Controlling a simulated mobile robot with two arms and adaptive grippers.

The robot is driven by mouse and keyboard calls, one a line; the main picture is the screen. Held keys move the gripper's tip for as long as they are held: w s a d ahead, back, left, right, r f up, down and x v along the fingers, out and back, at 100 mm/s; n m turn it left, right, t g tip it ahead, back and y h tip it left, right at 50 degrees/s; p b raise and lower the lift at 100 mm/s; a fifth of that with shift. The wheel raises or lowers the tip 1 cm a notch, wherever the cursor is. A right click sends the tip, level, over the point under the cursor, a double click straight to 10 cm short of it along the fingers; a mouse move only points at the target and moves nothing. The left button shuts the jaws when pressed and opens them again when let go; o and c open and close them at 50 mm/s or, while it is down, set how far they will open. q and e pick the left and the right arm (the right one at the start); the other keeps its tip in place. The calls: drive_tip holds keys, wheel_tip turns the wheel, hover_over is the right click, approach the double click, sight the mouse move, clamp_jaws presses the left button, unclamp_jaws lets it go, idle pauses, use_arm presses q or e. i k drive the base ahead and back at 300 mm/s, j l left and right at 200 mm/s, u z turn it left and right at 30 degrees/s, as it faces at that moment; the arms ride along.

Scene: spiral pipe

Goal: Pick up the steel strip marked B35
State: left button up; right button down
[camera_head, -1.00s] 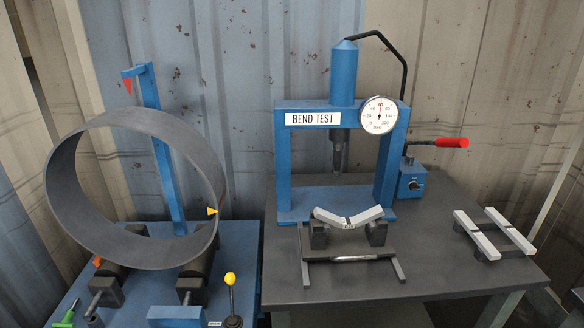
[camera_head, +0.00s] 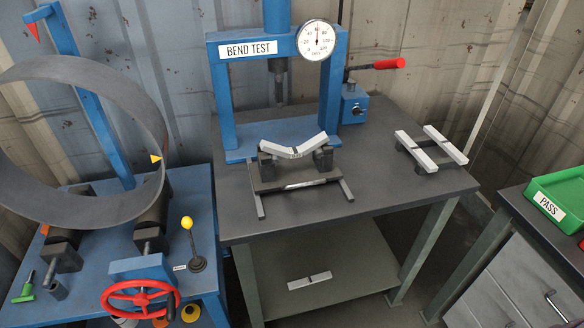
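Several light steel strips are in view, and I cannot read B35 on any of them. One bent strip (camera_head: 294,147) rests in a V shape across two dark supports at the foot of the blue bend-test press (camera_head: 228,95). Two straight strips lie side by side on a small dark rack at the table's right: a left one (camera_head: 416,151) and a right one (camera_head: 446,145). Another strip (camera_head: 309,281) with a dark mark near its middle lies on the lower shelf (camera_head: 350,262) under the table. Neither of my grippers is in view.
A large grey pipe ring (camera_head: 150,110) stands on rollers on the blue bench at left, with a red handwheel (camera_head: 140,300) and a yellow-knobbed lever (camera_head: 187,223). A green PASS tray (camera_head: 560,190) sits on a cabinet at right. The dark table's (camera_head: 400,195) front right is clear.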

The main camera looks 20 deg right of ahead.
sight(294, 152)
drive_tip(key=j+z, duration=0.15)
drive_tip(key=z, duration=0.2)
drive_tip(key=i+j+z, duration=0.1)
drive_tip(key=z, duration=0.3)
